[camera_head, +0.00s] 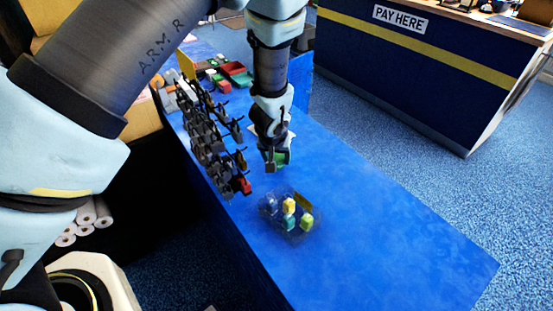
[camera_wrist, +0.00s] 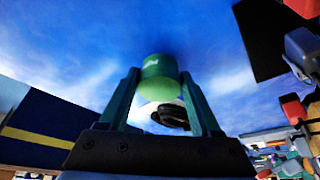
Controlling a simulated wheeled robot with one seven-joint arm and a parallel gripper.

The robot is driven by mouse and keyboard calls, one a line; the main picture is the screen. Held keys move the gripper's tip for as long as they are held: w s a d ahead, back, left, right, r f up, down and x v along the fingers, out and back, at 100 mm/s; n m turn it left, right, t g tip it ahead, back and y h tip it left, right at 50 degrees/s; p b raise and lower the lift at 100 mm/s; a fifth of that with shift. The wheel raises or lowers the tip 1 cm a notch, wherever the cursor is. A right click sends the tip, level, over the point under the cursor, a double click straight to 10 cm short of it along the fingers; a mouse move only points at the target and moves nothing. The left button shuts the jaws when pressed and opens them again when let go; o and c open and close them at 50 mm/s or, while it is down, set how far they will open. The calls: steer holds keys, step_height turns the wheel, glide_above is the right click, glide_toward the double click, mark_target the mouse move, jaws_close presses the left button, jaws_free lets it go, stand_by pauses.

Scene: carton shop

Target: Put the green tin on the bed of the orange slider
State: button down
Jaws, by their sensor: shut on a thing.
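My gripper (camera_head: 273,163) is shut on the green tin (camera_head: 282,158), above the blue table. In the wrist view the green tin (camera_wrist: 158,70) sits between the two fingers of my gripper (camera_wrist: 162,84), with a dark rounded thing just below it in the picture. The tin appears to be held clear of the tabletop. I cannot pick out the orange slider for certain in either view; a red-orange block (camera_wrist: 292,108) shows at the right of the wrist view.
A clear tray (camera_head: 268,220) with yellow and teal pieces stands on the blue table (camera_head: 400,245). A dark rack (camera_head: 205,130) of hanging items runs along the table's left edge. Red and green boxes (camera_head: 235,72) lie behind. The table's right and front parts are clear.

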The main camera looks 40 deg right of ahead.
steer(key=shift+f, duration=0.65)
steer(key=shift+f, duration=0.2)
steer(key=shift+c, duration=0.5)
jaws_free()
steer(key=shift+r, duration=0.1)
